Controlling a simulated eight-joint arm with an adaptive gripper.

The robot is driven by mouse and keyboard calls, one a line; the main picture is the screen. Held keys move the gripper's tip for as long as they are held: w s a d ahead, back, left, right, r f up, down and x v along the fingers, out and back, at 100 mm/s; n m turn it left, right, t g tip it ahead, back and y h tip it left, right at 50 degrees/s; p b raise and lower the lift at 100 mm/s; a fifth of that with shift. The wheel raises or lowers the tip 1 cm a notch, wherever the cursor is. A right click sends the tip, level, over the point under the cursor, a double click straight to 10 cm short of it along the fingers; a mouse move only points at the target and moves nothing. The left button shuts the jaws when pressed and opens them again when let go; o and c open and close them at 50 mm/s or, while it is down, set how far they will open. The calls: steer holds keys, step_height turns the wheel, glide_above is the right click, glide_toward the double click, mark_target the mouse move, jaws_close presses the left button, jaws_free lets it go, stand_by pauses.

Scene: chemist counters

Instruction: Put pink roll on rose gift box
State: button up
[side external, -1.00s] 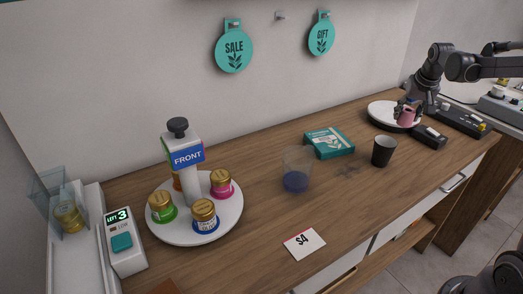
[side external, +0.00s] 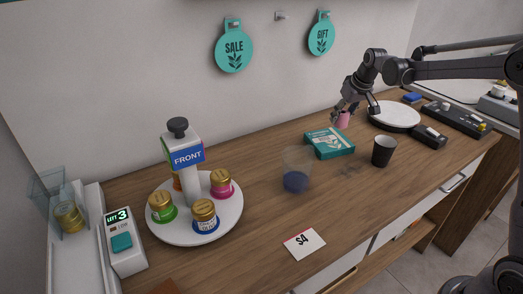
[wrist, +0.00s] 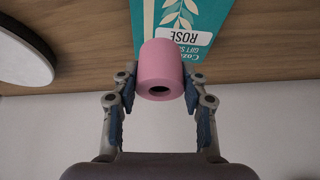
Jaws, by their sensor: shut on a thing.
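The pink roll (wrist: 160,66) is held between the two fingers of my gripper (wrist: 160,82) in the wrist view. In the side view the roll (side external: 343,120) is in my gripper (side external: 345,112), just behind the rose gift box. The rose gift box (side external: 330,144) is a teal box lying flat on the counter, with white print. In the wrist view the box (wrist: 205,14) shows its "ROSE" label beyond the roll, which covers part of it. The roll appears to be above counter height, but the exact gap is hard to tell.
A white round plate (side external: 394,116) is right of the box; its edge also shows in the wrist view (wrist: 22,52). A black cup (side external: 383,151) and a clear beaker with blue content (side external: 296,181) stand near the box. A turntable with several jars (side external: 230,221) is at left.

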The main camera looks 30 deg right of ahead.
steer(key=shift+w+a+f, duration=0.85)
steer(key=shift+w+a, duration=0.1)
steer(key=shift+f, duration=2)
steer(key=shift+f, duration=0.15)
steer(key=o, duration=1.1)
steer(key=shift+o, duration=0.2)
steer(key=d+v, duration=0.1)
steer(key=v, duration=1.1)
steer(key=s+a+r+n+t, duration=0.1)
steer(key=s+a+r, duration=0.2)
steer(key=s+a, duration=0.9)
steer(key=s+a+f, duration=0.1)
steer(key=s+f, duration=0.2)
steer(key=s, duration=0.3)
steer(key=s+a+f+t, duration=0.1)
steer(key=s+a+f, duration=0.1)
steer(key=s, duration=0.5)
steer(key=shift+a+f+n+t+y, duration=0.3)
steer(key=shift+a+f+n+y, duration=0.1)
steer(key=shift+f, duration=0.15)
